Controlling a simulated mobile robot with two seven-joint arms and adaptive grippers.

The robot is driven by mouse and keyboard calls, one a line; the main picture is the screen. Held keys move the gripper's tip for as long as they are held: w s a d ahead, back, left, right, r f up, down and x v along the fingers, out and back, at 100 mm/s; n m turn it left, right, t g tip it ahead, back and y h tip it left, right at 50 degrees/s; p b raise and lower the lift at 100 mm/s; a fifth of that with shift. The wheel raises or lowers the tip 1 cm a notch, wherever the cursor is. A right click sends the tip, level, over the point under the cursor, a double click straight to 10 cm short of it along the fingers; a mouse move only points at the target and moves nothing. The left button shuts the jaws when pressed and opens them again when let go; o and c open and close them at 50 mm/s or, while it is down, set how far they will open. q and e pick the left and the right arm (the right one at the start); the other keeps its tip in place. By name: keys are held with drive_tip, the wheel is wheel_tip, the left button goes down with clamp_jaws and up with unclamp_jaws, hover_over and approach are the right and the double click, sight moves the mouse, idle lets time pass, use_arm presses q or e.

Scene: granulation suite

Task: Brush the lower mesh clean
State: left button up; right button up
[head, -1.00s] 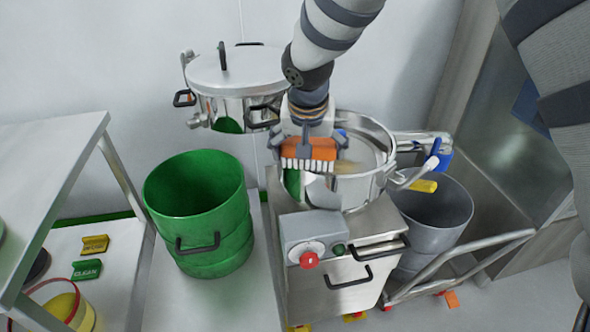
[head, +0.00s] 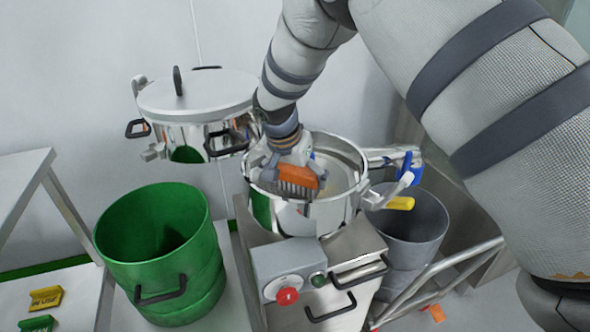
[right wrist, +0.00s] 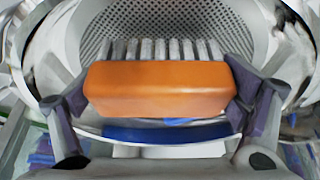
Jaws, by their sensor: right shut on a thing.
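The orange brush (head: 298,177) with pale bristles is held in my right gripper (head: 290,180), over the left side of the open steel sieve bowl (head: 330,210). In the right wrist view, the fingers close on both ends of the orange block (right wrist: 158,90), bristles pointing away from me. The perforated lower mesh (right wrist: 165,28) lies just beyond the bristle tips; I cannot tell whether they touch it. In the head view the arm and brush hide part of the bowl's inside. My left gripper is not in view.
A lidded steel vessel (head: 197,97) stands beside the bowl at the back left. A green bin (head: 160,250) is to the left and a grey bin (head: 412,228) to the right. A control box with a red button (head: 287,296) sits in front.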

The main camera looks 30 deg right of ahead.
drive_tip(key=shift+f, duration=0.95)
idle(0.6)
drive_tip(key=shift+d, duration=0.1)
